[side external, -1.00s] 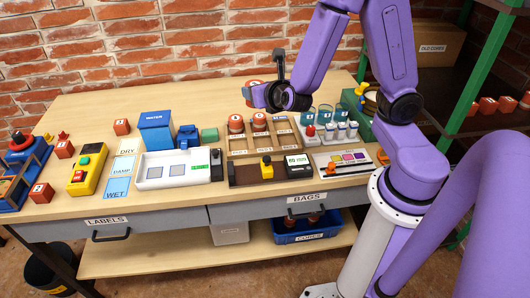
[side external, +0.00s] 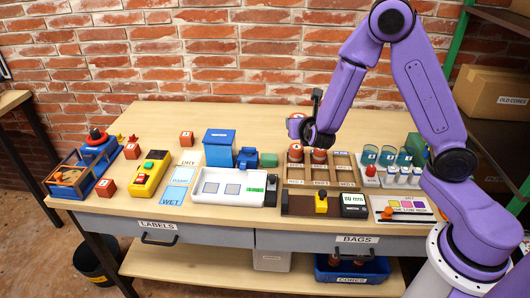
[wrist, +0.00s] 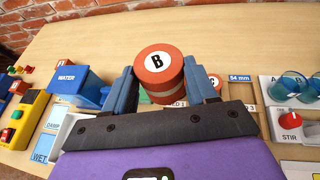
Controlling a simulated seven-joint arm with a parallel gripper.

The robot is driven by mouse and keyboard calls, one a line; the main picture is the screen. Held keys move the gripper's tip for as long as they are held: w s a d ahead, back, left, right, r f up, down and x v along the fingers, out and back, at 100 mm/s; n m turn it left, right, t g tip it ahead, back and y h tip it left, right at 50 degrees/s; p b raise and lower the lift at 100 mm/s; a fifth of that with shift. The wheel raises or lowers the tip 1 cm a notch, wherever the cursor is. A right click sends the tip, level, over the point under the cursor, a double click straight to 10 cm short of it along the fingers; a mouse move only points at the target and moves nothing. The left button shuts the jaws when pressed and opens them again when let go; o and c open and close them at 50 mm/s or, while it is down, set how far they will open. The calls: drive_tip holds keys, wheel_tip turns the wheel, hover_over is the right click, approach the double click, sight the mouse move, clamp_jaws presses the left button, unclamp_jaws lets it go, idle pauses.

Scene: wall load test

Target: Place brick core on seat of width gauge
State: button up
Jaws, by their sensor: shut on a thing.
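In the side external view my gripper (side external: 299,127) is above the back of the core tray, and the held core (side external: 296,116) is mostly hidden there. The width gauge (side external: 298,206) is a dark brown base with a yellow slider (side external: 321,201) and a display box (side external: 354,204), in front of the tray. The held core is apart from the gauge.
The wooden core tray (side external: 343,170) has labelled lanes, with two red cores (side external: 319,155) at its left. Blue cups (side external: 387,155) stand right. The table's back is clear.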

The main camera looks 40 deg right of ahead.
drive_tip(key=f, duration=0.1)
drive_tip(key=d+f, duration=0.1)
drive_tip(key=w+f+m+h, duration=0.1)
drive_tip(key=shift+w+d+f+g, duration=0.1)
drive_tip(key=shift+d+f+g, duration=0.05)
drive_tip(key=shift+d+g, duration=0.15)
drive_tip(key=w+f, duration=0.3)
drive_tip(key=w, duration=0.1)
drive_tip(key=w+d+f, duration=0.1)
drive_tip(key=w+f, duration=0.2)
drive_tip(key=w, duration=0.2)
drive_tip(key=w+f, duration=0.4)
drive_tip(key=shift+w+d, duration=0.15)
drive_tip(key=shift+w, duration=0.2)
drive_tip(key=shift+w+f, duration=0.1)
drive_tip(key=shift+f, duration=1.45)
drive_tip(key=shift+f, duration=0.1)
drive_tip(key=o, duration=1.2)
